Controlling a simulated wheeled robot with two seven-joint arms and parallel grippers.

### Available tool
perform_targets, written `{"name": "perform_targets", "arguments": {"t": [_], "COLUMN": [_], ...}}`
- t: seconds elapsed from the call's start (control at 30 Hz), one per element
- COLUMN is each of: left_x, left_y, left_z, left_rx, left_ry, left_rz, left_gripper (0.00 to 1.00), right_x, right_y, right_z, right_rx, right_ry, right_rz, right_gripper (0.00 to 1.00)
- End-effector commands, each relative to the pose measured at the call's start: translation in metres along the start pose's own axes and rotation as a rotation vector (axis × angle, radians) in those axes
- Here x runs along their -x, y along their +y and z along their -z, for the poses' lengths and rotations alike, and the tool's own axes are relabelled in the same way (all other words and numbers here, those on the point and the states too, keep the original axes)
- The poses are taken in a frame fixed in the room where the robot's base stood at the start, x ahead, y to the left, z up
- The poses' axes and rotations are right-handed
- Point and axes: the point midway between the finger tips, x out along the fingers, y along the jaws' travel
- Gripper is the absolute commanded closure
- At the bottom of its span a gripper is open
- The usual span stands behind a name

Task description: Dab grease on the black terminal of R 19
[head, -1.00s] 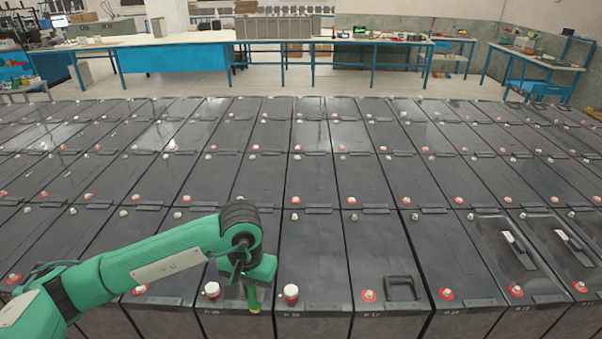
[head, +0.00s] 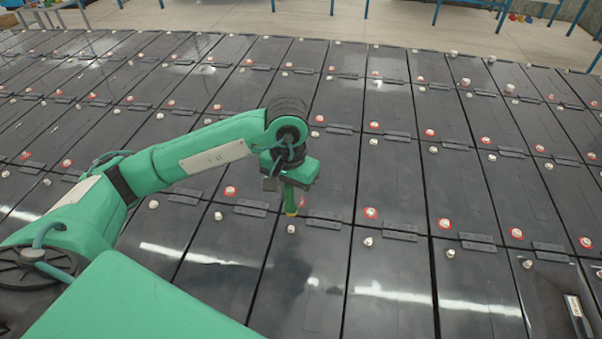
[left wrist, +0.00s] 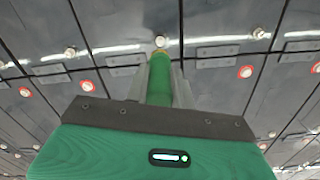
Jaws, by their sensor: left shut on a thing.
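My left gripper (head: 288,184) is shut on a green grease tool (head: 291,199) with a yellowish tip. The tool points down over the battery rows, near the seam between two rows. A pale metal terminal (head: 291,229) without a red ring lies just in front of the tip; the left wrist view shows the tip at or very near this terminal (left wrist: 160,41). I cannot tell whether they touch. A red-ringed terminal beside the tool is partly hidden by it. No label R 19 can be read now. My right gripper is not in view.
Dark batteries stand in tight rows, with red-ringed terminals (head: 371,213) and plain ones (head: 368,241) along the seams. A loose tool (head: 574,306) lies on a battery at the lower right. Clear floor (head: 330,25) and blue bench legs are beyond.

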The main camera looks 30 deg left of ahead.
Motion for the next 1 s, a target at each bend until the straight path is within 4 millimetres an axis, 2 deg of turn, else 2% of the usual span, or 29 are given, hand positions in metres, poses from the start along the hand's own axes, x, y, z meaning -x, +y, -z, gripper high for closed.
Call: {"name": "perform_targets", "arguments": {"t": [0.2, 0.33, 0.63, 1.0], "left_x": [-0.008, -0.017, -0.038, -0.04], "left_y": [0.0, 0.0, 0.0, 0.0], "left_z": [0.0, 0.0, 0.0, 0.0], "left_rx": [0.001, 0.0, 0.0, 0.0], "left_ry": [-0.001, -0.001, 0.0, 0.001], "left_rz": [0.0, -0.001, -0.001, 0.0], "left_gripper": [0.99, 0.99, 0.99, 0.99], "right_x": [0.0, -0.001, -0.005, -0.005], "right_y": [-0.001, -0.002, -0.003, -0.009], "right_z": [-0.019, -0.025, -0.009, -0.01], "right_rx": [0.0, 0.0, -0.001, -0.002], "right_ry": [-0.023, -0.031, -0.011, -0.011], "right_rz": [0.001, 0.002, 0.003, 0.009], "right_gripper": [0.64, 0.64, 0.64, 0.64]}}
